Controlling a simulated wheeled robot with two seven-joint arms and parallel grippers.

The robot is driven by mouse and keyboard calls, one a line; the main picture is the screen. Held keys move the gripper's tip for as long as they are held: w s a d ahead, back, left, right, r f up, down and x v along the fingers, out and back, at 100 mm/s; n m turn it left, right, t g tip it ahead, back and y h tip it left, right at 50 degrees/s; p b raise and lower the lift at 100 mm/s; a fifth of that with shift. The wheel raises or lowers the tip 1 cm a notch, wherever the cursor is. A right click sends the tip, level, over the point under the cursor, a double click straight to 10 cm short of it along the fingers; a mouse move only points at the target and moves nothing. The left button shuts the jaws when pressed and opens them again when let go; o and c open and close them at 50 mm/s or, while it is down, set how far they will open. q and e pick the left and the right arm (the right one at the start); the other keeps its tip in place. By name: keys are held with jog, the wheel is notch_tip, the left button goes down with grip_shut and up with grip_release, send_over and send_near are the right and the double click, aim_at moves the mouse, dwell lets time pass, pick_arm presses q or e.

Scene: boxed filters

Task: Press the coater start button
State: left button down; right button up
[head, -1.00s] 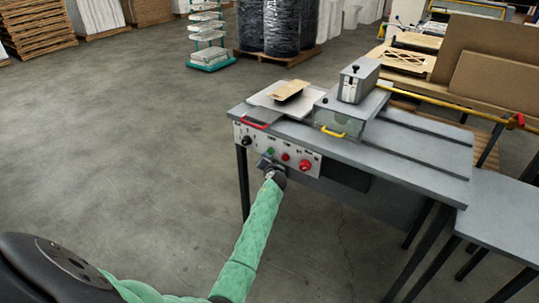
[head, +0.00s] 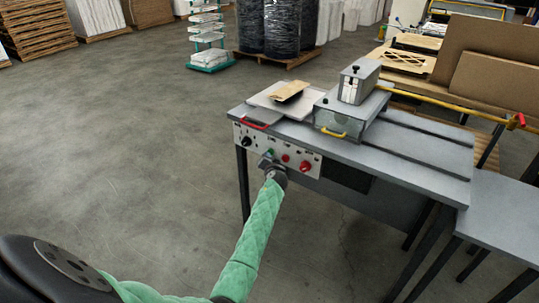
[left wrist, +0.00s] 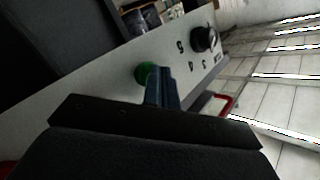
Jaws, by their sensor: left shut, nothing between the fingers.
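The coater (head: 360,140) is a grey bench machine with a white control panel (head: 313,160) on its front. A green start button (head: 270,152) sits on the panel between a black knob (head: 247,141) and red controls. My left gripper (head: 264,162) is at the panel, just below the green button. In the left wrist view the closed fingers (left wrist: 162,90) point at the panel, with their tips beside the green button (left wrist: 145,73) and partly over its edge. I cannot tell whether they touch it. My right gripper is not in view.
A red emergency-type knob (head: 305,165) and a smaller red button (head: 286,158) are right of the green one. A red handle (head: 254,125) and a yellow handle (head: 333,134) stick out above the panel. The floor left of the machine is clear.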

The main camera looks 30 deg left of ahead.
pick_arm(q)
jog(key=shift+w, duration=0.25)
jog(key=shift+s, duration=0.15)
dwell(0.5)
jog(key=shift+s, duration=0.75)
jog(key=shift+s, duration=0.1)
jog(key=s, duration=0.1)
jog(key=s+p, duration=0.1)
jog(key=s, duration=0.2)
jog(key=shift+s+a, duration=0.25)
jog(key=shift+s, duration=0.15)
dwell(0.6)
